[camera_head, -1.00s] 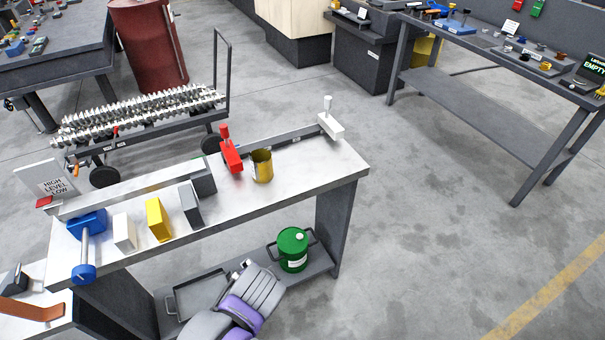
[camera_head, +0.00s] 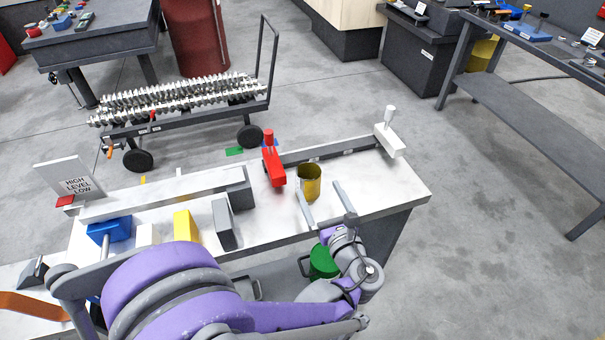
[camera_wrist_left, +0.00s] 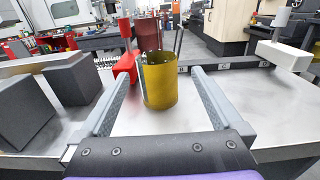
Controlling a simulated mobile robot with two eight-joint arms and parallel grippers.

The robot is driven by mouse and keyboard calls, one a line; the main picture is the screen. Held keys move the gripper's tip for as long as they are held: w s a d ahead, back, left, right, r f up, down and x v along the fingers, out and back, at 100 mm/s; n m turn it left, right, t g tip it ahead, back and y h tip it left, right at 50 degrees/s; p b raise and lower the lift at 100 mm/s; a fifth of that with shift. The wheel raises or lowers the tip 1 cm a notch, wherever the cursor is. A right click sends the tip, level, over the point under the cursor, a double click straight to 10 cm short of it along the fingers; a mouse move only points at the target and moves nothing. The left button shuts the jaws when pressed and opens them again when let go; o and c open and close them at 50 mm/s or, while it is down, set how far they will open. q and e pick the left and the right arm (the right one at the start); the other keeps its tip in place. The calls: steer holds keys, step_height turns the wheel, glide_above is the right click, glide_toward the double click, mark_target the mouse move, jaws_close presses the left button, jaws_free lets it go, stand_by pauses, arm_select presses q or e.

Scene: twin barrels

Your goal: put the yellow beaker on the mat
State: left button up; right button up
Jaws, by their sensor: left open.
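The yellow beaker (camera_head: 309,182) stands upright on the light workbench, right of the red clamp-like tool. In the left wrist view the beaker (camera_wrist_left: 159,82) shows centred in the gap between the fingers, touching neither in the picture. My left gripper (camera_head: 321,198) is open and empty. Its fingertips are at the near side of the beaker, and the left finger slightly overlaps the beaker's base in the head view. It also shows in the left wrist view (camera_wrist_left: 160,90). I cannot make out a mat in these frames. My right gripper is not in view.
The workbench (camera_head: 385,190) also holds the red tool (camera_head: 273,165), a white tool (camera_head: 389,135), a grey block (camera_head: 224,223), a yellow block (camera_head: 186,226) and a blue tool (camera_head: 108,230). A green can (camera_head: 322,262) is below. The bench top right of the beaker is clear.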

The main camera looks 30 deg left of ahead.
mark_target(305, 166)
arm_select(q)
steer(key=x, duration=0.4)
steer(key=shift+w+a+r, duration=0.1)
steer(key=shift+w+a, duration=0.15)
steer(key=shift+a, duration=0.05)
steer(key=x, duration=0.6)
steer(key=shift+s+a, duration=0.1)
steer(key=shift+s, duration=0.05)
steer(key=c, duration=1.3)
